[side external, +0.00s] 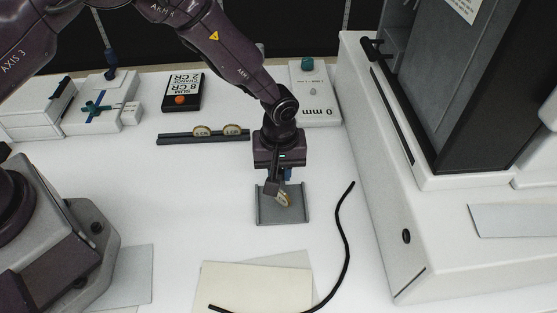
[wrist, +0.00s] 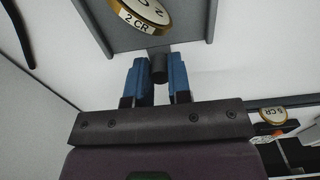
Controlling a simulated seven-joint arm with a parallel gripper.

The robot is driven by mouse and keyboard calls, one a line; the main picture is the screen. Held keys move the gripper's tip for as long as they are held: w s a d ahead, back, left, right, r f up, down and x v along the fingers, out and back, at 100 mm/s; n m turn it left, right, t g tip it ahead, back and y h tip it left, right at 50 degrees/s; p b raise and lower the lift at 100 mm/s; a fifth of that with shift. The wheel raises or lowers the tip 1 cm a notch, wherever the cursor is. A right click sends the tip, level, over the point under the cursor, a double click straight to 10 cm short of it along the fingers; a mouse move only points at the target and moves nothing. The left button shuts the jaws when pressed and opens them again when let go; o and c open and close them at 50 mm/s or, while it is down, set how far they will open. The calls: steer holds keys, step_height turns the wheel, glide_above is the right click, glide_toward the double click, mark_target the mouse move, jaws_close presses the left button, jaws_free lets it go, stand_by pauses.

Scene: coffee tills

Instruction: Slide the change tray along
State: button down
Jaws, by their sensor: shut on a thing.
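The grey change tray (side external: 266,213) lies flat on the white counter, with low raised side rims. A gold-rimmed coin marked 2 CR (side external: 283,199) is on it; more coins beneath cannot be made out. The tray (wrist: 196,35) and the coin (wrist: 140,17) also show in the wrist view. My gripper (side external: 279,177) is at the tray's back edge.
A dark rail (side external: 175,138) with two coins is behind left. A white block (side external: 318,100) marked 0 mm stands behind. A black cable (side external: 346,240) curves right of the tray, before a large white machine (side external: 385,200). Cream paper (side external: 255,285) lies in front.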

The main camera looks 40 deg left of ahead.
mark_target(283, 215)
steer(key=shift+s+d+r, duration=0.1)
steer(key=shift+s+d, duration=2.9)
steer(key=shift+d, duration=0.1)
steer(key=c, duration=1)
jaws_free()
step_height(283, 215, up, 12)
steer(key=s+a+r+m+t, duration=0.2)
steer(key=s+a+r+m, duration=0.1)
steer(key=s+a+r, duration=0.2)
steer(key=s+a+r+m+t, duration=0.1)
steer(key=s+a+r+m, duration=0.2)
steer(key=a+r, duration=0.6)
steer(key=s+a+r+m+t, duration=0.2)
steer(key=s+a+r+m, duration=0.1)
steer(key=s+a+r, duration=0.4)
steer(key=shift+s+a+r+t, duration=0.1)
steer(key=shift+s+a, duration=0.05)
steer(key=shift+a, duration=0.35)
steer(key=shift+s+a+r+t, duration=0.1)
steer(key=shift+a+r, duration=0.05)
steer(key=shift+a, duration=0.4)
steer(key=shift+s+a+r+t, duration=0.1)
steer(key=shift+s+a, duration=0.05)
steer(key=shift+a, duration=0.35)
